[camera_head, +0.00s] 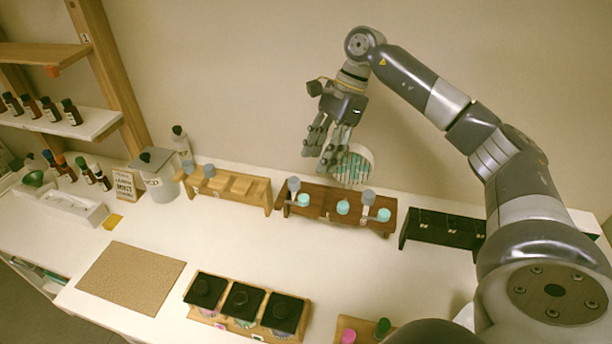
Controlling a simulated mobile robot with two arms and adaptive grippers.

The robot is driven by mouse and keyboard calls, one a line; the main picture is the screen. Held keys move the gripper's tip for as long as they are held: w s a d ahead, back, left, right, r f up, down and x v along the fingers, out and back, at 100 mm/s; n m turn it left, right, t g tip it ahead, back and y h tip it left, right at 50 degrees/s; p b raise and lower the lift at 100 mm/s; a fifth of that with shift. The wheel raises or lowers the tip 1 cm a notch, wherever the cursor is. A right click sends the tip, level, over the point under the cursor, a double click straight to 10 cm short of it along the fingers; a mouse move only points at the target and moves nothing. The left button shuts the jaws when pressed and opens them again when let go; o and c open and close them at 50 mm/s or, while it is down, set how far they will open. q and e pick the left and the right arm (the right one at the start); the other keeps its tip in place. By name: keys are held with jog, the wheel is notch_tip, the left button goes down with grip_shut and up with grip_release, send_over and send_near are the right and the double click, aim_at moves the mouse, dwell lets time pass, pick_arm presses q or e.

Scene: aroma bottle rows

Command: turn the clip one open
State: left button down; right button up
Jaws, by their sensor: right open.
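My right gripper (321,155) hangs open and fingers down above the back of the white table. It is behind the dark brown rack and in front of a round pale slotted object (353,165), partly covering it. The brown rack (328,206) bears turquoise and grey round-topped pieces. No part is clearly recognisable as clip one at this size. At the front, a wooden tray (303,311) holds several jars with square black tops, among them a left one (205,288). My left gripper is not in view.
A light wooden rack (260,192) and a black rack (440,228) flank the brown one. A grey lidded canister (157,178) and a small sign (125,184) stand at left. A cork mat (130,277) lies bare. The table's middle is clear.

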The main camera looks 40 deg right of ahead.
aim_at(304, 197)
jog(key=x, duration=0.1)
jog(key=p+x, duration=0.1)
jog(key=x, duration=0.1)
jog(key=s+p+x, duration=0.1)
jog(key=x, duration=0.1)
jog(key=shift+a, duration=0.35)
jog(key=x, duration=0.1)
jog(key=p+x, duration=0.1)
jog(key=x, duration=0.2)
jog(key=shift+w+d+p, duration=0.15)
jog(key=shift+w+p, duration=0.15)
jog(key=shift+f, duration=0.5)
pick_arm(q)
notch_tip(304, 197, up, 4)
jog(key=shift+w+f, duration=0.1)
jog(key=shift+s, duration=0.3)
pick_arm(e)
grip_shut()
